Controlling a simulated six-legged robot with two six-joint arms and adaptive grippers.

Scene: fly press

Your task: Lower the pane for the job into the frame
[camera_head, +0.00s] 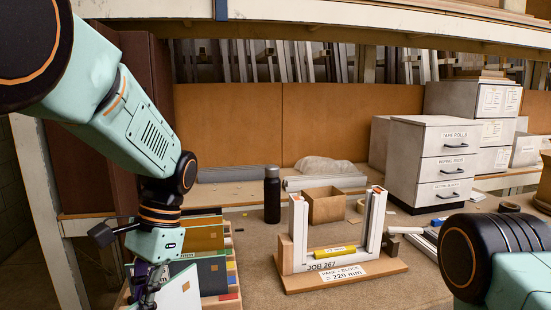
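The frame (301,230) is a white U-shaped upright on a wooden base, open at the top, in the middle of the bench. Its labels read "JOB 267" and "PANE + BLOCK = 220 mm". Several panes stand in a rack at lower left, including a tan one (203,238) and a dark one (212,272). My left gripper (150,290) points down beside a pale pane (182,291); whether it grips this pane is unclear. My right gripper is out of view.
A black bottle (272,194) stands between rack and frame. An open cardboard box (325,206) is behind the frame. A drawer cabinet (434,165) stands at the back right. The bench front, between rack and frame, is clear.

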